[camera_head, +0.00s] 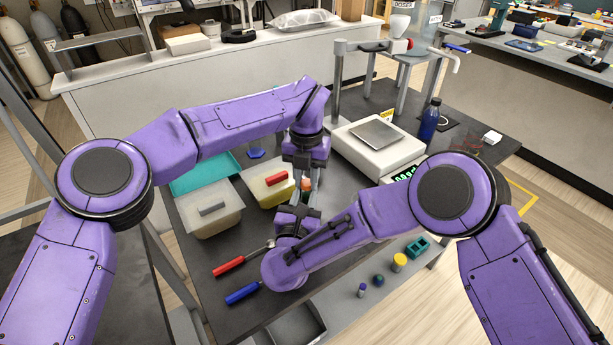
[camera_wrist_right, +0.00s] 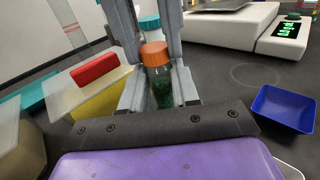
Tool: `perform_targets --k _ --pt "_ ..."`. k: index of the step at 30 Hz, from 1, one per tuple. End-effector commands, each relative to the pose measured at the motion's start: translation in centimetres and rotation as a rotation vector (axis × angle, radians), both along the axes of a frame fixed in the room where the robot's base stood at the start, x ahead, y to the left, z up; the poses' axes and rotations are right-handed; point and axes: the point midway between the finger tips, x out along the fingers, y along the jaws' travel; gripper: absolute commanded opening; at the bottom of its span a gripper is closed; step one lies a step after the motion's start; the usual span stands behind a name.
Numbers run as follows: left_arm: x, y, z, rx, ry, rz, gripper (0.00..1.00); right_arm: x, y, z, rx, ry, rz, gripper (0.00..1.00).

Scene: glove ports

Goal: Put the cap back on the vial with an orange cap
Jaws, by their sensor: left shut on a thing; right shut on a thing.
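The vial (camera_wrist_right: 161,88) is clear with dark green contents and stands roughly upright between the fingers of my right gripper (camera_wrist_right: 160,92), shut on its body. The orange cap (camera_wrist_right: 154,54) is at the vial's mouth, in line with it; I cannot tell whether it is fully seated. My left gripper (camera_head: 306,184) reaches down from above, its fingers on either side of the cap and shut on it. In the head view the two grippers meet above the dark table, and the vial is mostly hidden between them.
A white balance (camera_head: 376,143) and a blue bottle (camera_head: 430,119) stand right of the grippers. Left are a tub with a red handle (camera_head: 277,178), a tub with a grey handle (camera_head: 212,210) and a teal tray (camera_head: 204,172). Red-handled (camera_head: 229,267) and blue-handled (camera_head: 243,292) tools lie in front.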

Motion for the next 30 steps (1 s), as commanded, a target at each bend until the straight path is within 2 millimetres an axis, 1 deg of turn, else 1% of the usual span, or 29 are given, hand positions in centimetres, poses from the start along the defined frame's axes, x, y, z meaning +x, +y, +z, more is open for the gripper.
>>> perform_targets --k 2,3,5,6,14,17,20,27,30 --pt "0.0 0.1 0.0 0.001 -0.001 0.004 0.00 0.0 0.0 -0.1 0.000 0.001 -0.001 0.00" --pt "0.0 0.1 0.0 0.001 -0.001 0.004 0.32 0.0 -0.1 -0.1 0.000 0.001 -0.002 0.00" --pt "0.0 0.1 0.0 0.002 -0.001 0.005 0.52 0.0 -0.1 -0.1 0.000 0.001 -0.002 0.00" --pt "0.0 0.1 0.0 0.001 -0.001 0.005 0.59 0.0 -0.1 -0.1 0.000 0.001 -0.002 0.00" --pt "0.0 0.0 0.1 0.001 -0.001 0.006 0.59 0.0 0.0 -0.1 0.000 0.001 -0.001 0.00" --pt "0.0 0.0 0.7 0.000 -0.002 0.006 0.59 0.0 0.0 0.0 0.000 0.001 -0.001 0.00" --pt "0.1 0.0 2.4 0.000 -0.003 0.008 0.59 0.0 0.0 0.0 -0.001 0.001 -0.001 0.00" --pt "0.1 0.0 8.1 0.002 -0.006 0.008 0.59 0.0 0.0 -0.1 0.000 0.001 -0.001 0.00" --pt "0.0 0.0 10.0 0.000 -0.004 0.007 0.59 0.0 0.0 -0.1 -0.001 0.001 -0.001 0.00"
